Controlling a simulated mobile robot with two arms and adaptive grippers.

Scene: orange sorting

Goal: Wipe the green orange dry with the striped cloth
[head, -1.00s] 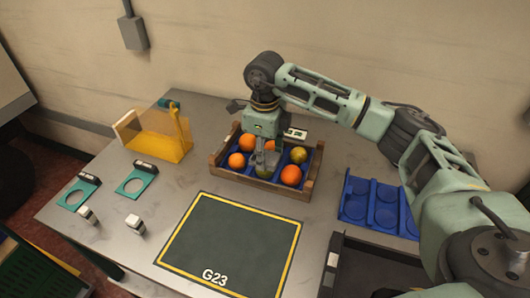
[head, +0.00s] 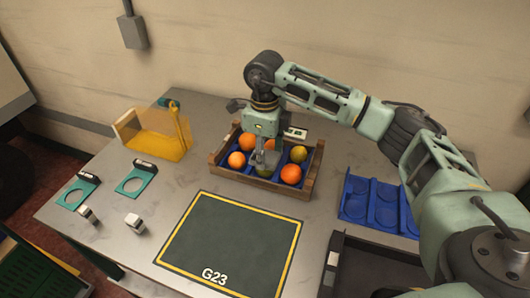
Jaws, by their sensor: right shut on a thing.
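A wooden crate (head: 236,181) with a blue insert holds several oranges. I cannot make out a striped cloth. My left gripper is out of view.
A dark mat (head: 230,238) marked G23 lies empty in front of the crate. A blue tray (head: 357,209) is to the right, a yellow holder (head: 158,143) at the back left.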

